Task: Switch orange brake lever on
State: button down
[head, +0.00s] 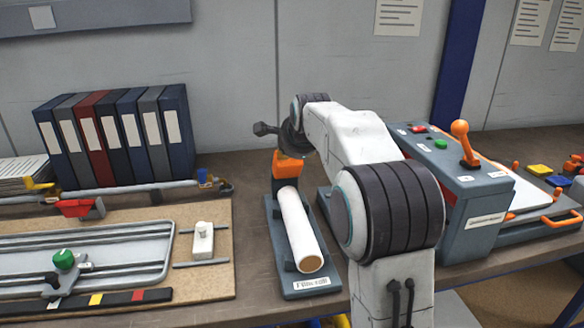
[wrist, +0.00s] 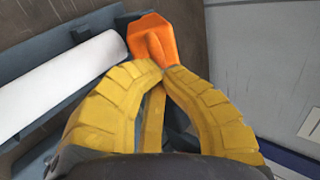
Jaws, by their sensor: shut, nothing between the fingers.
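An orange lever-like block (head: 287,165) sits at the back end of a grey stand, behind a white roll (head: 300,228). In the wrist view the orange block (wrist: 152,40) is just beyond my fingertips, at the end of the white roll (wrist: 60,82). My gripper (wrist: 156,68) has yellow fingers that are shut and empty. Their tips are at the lower edge of the orange block, touching or very close; I cannot tell which. In the head view my fingers are hidden. Another orange lever (head: 464,145), with a ball top, stands upright on a grey box at the right.
The grey stand (head: 295,292) holds the roll. A grey control box (head: 475,200) with red and green buttons stands right of my arm. On the left are a board with a metal frame (head: 90,258) and a row of binders (head: 115,135). A wall rises close behind.

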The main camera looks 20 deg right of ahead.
aim_at(295, 207)
jog(key=shift+s+a+f+t+h+b, duration=0.1)
jog(key=shift+s+f+t+b, duration=0.55)
jog(key=shift+b, duration=1.6)
jog(key=shift+s+a+f+t+h+b, duration=0.15)
jog(key=shift+f+t+b, duration=0.6)
jog(key=shift+b, duration=1.45)
jog(key=shift+s+f+t+h+b, duration=0.1)
jog(key=shift+s+f+t+b, duration=0.3)
jog(key=shift+f+b, duration=1.25)
jog(key=t+b, duration=0.1)
jog(key=b, duration=0.3)
jog(key=s+f+t+b, duration=0.1)
jog(key=b, duration=0.4)
jog(key=shift+s+a+f+h, duration=0.1)
jog(key=shift+s+f+h, duration=0.05)
jog(key=shift+f+h, duration=0.1)
jog(key=f+b, duration=0.1)
jog(key=b, duration=0.1)
jog(key=f+b, duration=0.1)
jog(key=b, duration=0.1)
jog(key=shift+s+f, duration=0.2)
jog(key=shift+f, duration=0.05)
jog(key=c, duration=1.1)
grip_release()
jog(key=shift+w, duration=0.1)
jog(key=v, duration=1.2)
jog(key=shift+f, duration=0.15)
